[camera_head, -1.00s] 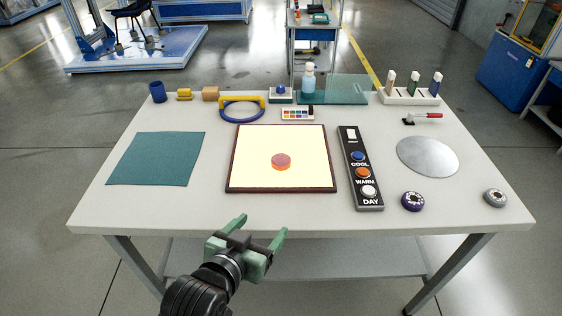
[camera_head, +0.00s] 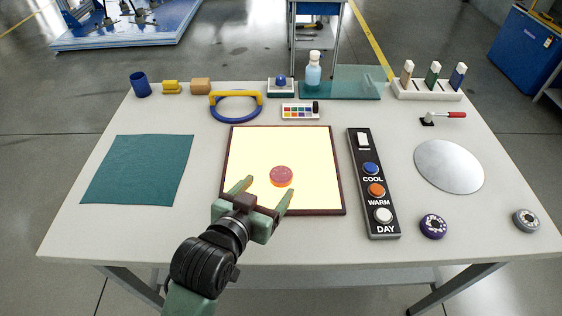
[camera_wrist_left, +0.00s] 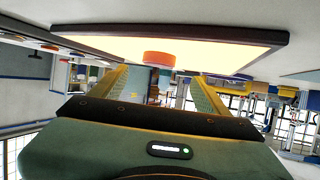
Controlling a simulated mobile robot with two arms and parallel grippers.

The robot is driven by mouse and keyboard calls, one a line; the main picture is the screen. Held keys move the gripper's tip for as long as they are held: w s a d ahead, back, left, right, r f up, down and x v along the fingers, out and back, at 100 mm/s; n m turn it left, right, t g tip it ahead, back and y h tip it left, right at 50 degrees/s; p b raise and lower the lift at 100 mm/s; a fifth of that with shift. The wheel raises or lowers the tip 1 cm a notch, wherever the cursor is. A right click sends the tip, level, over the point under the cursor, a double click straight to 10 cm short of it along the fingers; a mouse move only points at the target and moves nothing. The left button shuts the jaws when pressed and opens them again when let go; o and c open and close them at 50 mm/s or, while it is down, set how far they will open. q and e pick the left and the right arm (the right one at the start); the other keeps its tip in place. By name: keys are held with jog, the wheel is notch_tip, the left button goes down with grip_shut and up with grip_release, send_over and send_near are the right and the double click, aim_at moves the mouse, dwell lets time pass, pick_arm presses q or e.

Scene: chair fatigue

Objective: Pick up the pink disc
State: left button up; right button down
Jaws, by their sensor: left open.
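The pink disc (camera_head: 281,176) lies on the lit, pale yellow panel (camera_head: 315,155) with a dark frame, near the panel's middle. My left gripper (camera_head: 268,188) is open and empty, with its green fingers over the panel's front left part, just short of the disc. In the left wrist view, which looks upside down, the disc (camera_wrist_left: 159,58) shows orange against the bright panel (camera_wrist_left: 215,48), ahead of the gap between the two fingers (camera_wrist_left: 160,85). The fingers do not touch it. My right gripper does not show.
A black control strip (camera_head: 373,205) with buttons stands right of the panel. A teal cloth (camera_head: 138,170) lies left. A blue ring with a yellow handle (camera_head: 236,107) and a paint set (camera_head: 300,111) lie behind. A silver disc (camera_head: 449,167) and purple roll (camera_head: 433,226) are at right.

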aim_at(282, 173)
pick_arm(q)
jog(key=shift+w+d+f, duration=0.15)
jog(key=shift+w+d, duration=0.05)
jog(key=shift+w, duration=0.2)
jog(key=shift+w+d+f, duration=0.1)
jog(key=shift+w+d, duration=0.05)
jog(key=shift+w, duration=0.05)
jog(key=shift+x, duration=0.95)
jog(key=x, duration=0.2)
jog(key=shift+w+d+f, duration=0.1)
jog(key=shift+w+d, duration=0.1)
jog(key=shift+w, duration=0.1)
jog(key=shift+w+d+f, duration=0.1)
jog(key=shift+w+f, duration=0.05)
jog(key=shift+w, duration=0.15)
jog(key=c, duration=1.7)
jog(key=shift+o, duration=0.2)
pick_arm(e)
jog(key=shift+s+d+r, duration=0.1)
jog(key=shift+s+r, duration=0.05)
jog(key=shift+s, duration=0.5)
